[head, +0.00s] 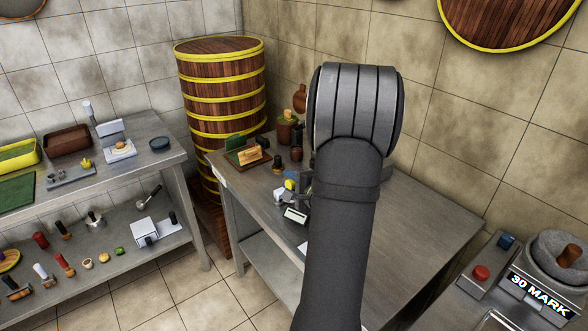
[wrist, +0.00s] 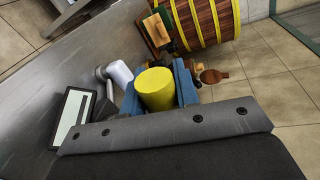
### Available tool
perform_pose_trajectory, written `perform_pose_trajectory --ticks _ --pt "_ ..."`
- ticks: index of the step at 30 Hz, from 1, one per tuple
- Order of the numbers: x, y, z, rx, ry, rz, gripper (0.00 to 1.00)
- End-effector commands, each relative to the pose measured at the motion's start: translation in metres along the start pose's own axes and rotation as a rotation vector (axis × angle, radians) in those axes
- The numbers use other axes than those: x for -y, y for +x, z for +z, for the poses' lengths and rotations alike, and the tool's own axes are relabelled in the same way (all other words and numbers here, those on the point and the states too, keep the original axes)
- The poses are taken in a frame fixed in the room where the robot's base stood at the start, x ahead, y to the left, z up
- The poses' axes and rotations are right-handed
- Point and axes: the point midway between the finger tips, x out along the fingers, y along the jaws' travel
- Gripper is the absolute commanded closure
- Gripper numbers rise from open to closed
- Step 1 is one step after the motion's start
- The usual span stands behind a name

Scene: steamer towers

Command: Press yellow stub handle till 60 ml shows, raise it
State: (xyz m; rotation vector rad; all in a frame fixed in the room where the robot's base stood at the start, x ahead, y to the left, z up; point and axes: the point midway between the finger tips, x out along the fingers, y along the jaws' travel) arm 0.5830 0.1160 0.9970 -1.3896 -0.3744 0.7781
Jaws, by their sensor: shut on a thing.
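The yellow stub handle (wrist: 156,89) stands in the middle of the wrist view, seen from above as a plain yellow cylinder. My gripper (wrist: 158,96) is shut on it, with blue finger pieces showing on both sides. The handle also shows as a small yellow spot in the head view (head: 290,185), just left of my arm. A dark-framed display (wrist: 72,118) lies left of the handle, and it also shows in the head view (head: 295,214). Its digits cannot be read. My arm hides most of the device and my gripper in the head view.
A white-ended cylinder (wrist: 118,74) is close left of the handle. A wooden stand (head: 249,154) and brown jars (head: 285,128) are at the bench's back. A yellow-banded steamer tower (head: 220,95) rises behind. The metal bench (head: 425,215) is clear right of my arm.

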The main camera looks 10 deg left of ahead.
Motion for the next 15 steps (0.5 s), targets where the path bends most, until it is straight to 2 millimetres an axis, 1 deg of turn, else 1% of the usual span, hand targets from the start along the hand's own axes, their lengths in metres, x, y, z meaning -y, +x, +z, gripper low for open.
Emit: perform_pose_trajectory --ticks 1,3,12,14,15 --pt "-0.007 0.001 0.000 -0.007 -0.026 0.001 0.97" --pt "-0.015 0.003 -0.001 -0.015 -0.067 0.000 0.97" --pt "-0.033 0.006 -0.004 -0.038 -0.180 -0.004 0.96" --pt "-0.036 0.006 -0.004 -0.040 -0.191 -0.002 0.94" --pt "-0.038 0.007 -0.004 -0.041 -0.195 -0.001 0.91"
